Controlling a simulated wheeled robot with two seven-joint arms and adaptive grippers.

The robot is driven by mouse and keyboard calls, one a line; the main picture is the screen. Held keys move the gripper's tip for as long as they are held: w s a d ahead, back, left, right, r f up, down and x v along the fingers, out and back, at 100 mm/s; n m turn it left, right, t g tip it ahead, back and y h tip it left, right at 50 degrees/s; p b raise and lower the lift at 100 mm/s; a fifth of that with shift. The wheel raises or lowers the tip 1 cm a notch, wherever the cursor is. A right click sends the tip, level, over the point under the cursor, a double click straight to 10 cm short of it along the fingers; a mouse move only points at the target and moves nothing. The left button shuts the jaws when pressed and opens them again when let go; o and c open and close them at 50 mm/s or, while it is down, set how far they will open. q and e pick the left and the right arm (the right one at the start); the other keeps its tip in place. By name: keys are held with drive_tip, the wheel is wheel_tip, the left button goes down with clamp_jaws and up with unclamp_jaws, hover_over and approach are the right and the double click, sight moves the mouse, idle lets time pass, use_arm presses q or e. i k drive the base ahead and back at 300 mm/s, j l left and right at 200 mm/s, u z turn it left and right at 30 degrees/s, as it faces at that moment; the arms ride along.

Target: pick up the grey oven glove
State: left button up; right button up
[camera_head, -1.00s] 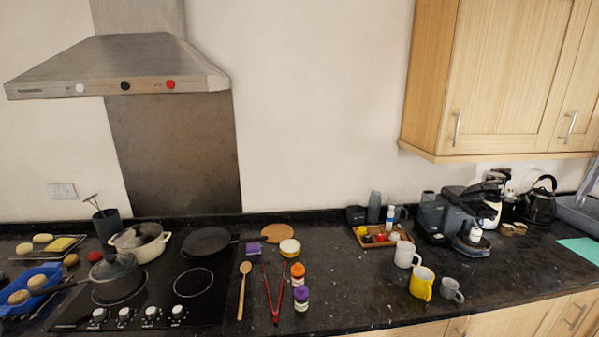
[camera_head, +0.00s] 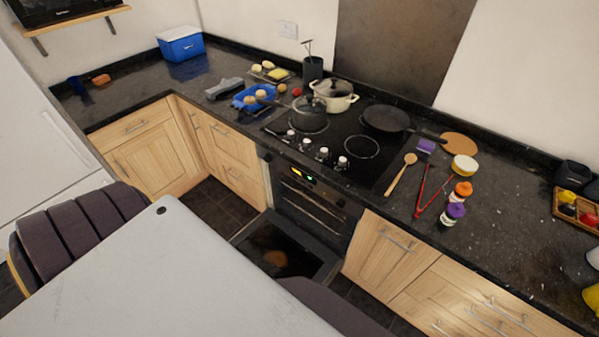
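A grey object that looks like the oven glove (camera_head: 224,88) lies on the dark granite counter, left of a blue tray (camera_head: 254,97) and near the counter's front edge. It is small in the picture, so its exact shape is hard to tell. Neither my left nor my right gripper is in view.
The oven door (camera_head: 285,250) hangs open below the hob (camera_head: 325,137). A white table (camera_head: 180,270) and dark chair (camera_head: 85,225) fill the foreground. A blue box (camera_head: 181,45) stands in the corner. Pots and a pan (camera_head: 387,119) are on the hob. Counter left of the glove is mostly clear.

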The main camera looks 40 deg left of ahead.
sight(226, 85)
drive_tip(key=u, duration=1.05)
